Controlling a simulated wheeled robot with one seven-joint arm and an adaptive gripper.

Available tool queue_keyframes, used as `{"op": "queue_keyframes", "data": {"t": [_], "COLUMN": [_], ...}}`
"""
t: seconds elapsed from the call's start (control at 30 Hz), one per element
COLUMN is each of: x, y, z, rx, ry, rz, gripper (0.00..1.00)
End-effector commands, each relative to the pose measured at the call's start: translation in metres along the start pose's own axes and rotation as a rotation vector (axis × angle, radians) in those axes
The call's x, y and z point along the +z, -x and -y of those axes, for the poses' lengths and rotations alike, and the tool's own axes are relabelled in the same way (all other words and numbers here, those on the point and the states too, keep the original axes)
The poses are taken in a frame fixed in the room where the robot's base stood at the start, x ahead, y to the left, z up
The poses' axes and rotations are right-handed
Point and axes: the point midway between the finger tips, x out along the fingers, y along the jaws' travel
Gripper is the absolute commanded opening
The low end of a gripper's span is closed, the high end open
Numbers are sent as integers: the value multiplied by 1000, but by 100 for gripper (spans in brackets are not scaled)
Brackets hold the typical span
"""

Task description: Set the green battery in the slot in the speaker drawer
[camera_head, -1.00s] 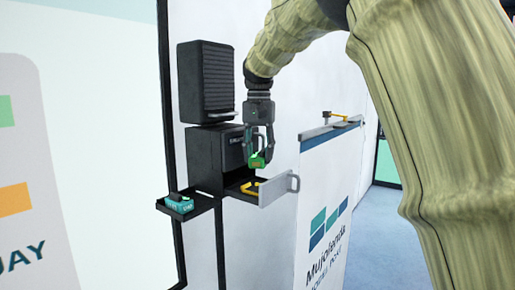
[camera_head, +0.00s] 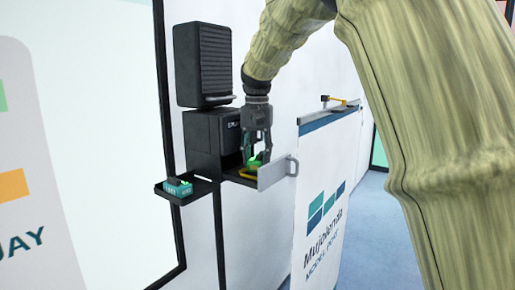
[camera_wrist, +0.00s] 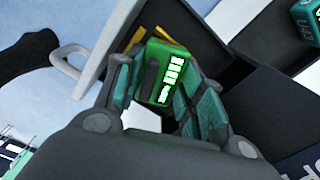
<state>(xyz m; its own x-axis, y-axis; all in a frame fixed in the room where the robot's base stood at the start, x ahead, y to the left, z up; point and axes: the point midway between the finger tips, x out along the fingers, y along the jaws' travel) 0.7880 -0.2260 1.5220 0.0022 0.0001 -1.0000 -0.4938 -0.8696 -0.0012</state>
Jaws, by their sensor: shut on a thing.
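The green battery (camera_wrist: 166,75) is between the fingers of my gripper (camera_wrist: 160,92) in the wrist view, with a lit label on its face. In the head view the green battery (camera_head: 254,161) shows small and partly hidden behind my gripper (camera_head: 257,155). My gripper is shut on it, pointing down into the open speaker drawer (camera_head: 272,174). A yellow piece (camera_wrist: 137,40) lies in the drawer beside the battery. The slot itself is hidden, and I cannot tell whether the battery touches it.
The black speaker (camera_head: 203,135) is on the wall, with a ribbed black unit (camera_head: 203,62) above. A teal battery (camera_head: 178,187) sits on a small side tray (camera_head: 195,193) at left. A white printed panel (camera_head: 322,190) stands close to the right of the drawer.

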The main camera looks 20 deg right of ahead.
Motion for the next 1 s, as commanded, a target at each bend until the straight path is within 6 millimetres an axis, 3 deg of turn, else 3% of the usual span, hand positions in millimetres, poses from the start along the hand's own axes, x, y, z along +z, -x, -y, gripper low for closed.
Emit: {"op": "queue_keyframes", "data": {"t": [0.9, 0.93, 1.0], "x": [0, 0, 0], "y": [-11, -11, -11], "z": [1, 1, 1], "rx": [1, 1, 1], "ry": [1, 1, 1], "rz": [0, 0, 0], "gripper": [5, 44, 57]}}
